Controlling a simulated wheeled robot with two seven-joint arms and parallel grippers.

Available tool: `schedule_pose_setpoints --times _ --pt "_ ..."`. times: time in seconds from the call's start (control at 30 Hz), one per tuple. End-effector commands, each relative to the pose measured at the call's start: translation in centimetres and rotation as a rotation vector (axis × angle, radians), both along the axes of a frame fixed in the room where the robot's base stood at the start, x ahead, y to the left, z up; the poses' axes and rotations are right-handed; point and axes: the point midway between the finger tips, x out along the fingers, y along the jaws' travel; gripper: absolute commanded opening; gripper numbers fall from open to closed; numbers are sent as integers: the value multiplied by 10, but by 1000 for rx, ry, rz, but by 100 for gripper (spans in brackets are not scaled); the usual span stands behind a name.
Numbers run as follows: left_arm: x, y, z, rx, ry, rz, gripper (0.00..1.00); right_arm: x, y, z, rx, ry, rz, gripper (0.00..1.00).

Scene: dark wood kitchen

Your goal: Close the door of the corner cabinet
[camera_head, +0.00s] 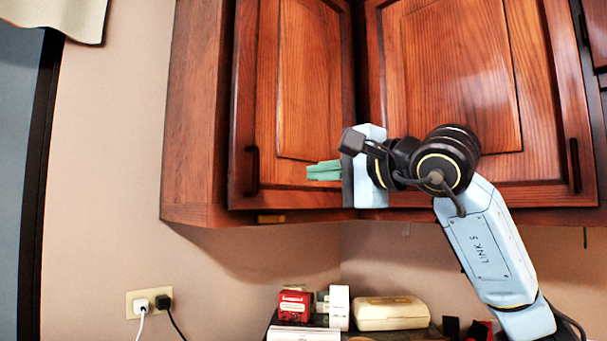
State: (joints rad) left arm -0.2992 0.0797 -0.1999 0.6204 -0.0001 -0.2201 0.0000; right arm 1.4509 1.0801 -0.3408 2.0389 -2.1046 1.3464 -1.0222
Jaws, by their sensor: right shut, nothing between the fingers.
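The corner cabinet is reddish-brown wood and hangs on the wall at the top middle. Its left door (305,85) has a dark upright handle (252,170) near its left edge. Its right door (460,75) has a dark handle (574,165) near its right edge. Both doors look nearly flush with the front; I cannot tell whether either stands slightly ajar. My right gripper (323,170) is shut and empty, its green fingers pointing left in front of the left door's lower right part. I cannot tell whether they touch it. My left gripper is out of view.
Below the cabinet stand a red box (294,305), a white box (339,307) and a cream container (391,313). A wall outlet (149,302) with two plugs is at lower left.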

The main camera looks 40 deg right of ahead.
Motion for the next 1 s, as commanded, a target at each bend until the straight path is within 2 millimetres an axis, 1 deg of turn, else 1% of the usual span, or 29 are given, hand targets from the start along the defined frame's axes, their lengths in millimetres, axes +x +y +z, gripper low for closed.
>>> schedule_pose_setpoints --times 0.3,0.5,0.6,0.7,1.0 --pt "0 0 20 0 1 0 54 67 11 2 6 4 6 0" --pt "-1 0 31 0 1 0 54 103 16 2 6 3 6 0" --pt "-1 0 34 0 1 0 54 114 17 2 7 2 5 0" --pt "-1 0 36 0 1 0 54 121 18 1 6 1 5 0" --pt "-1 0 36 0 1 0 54 124 18 0 5 1 4 0"
